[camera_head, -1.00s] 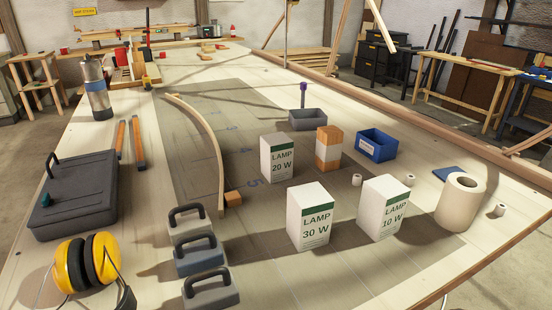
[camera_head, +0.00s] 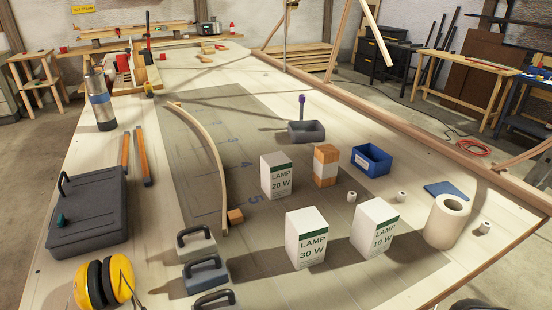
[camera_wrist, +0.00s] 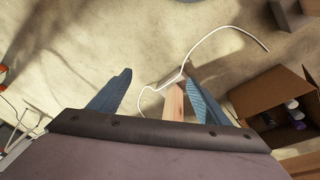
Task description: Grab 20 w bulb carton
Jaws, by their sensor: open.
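The 20 W lamp carton (camera_head: 277,178), white with a green band, stands upright on the table in the head view. The 30 W carton (camera_head: 306,238) stands in front of it and to the right. The 10 W carton (camera_head: 373,228) stands further right. My gripper (camera_wrist: 155,88) shows only in the wrist view, its two blue fingers apart with nothing held between them. It points at the floor, away from the cartons. No carton shows in the wrist view.
A bent lath (camera_head: 211,150) and a small wooden block (camera_head: 235,216) lie left. An open cardboard box (camera_wrist: 262,95) is on the floor.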

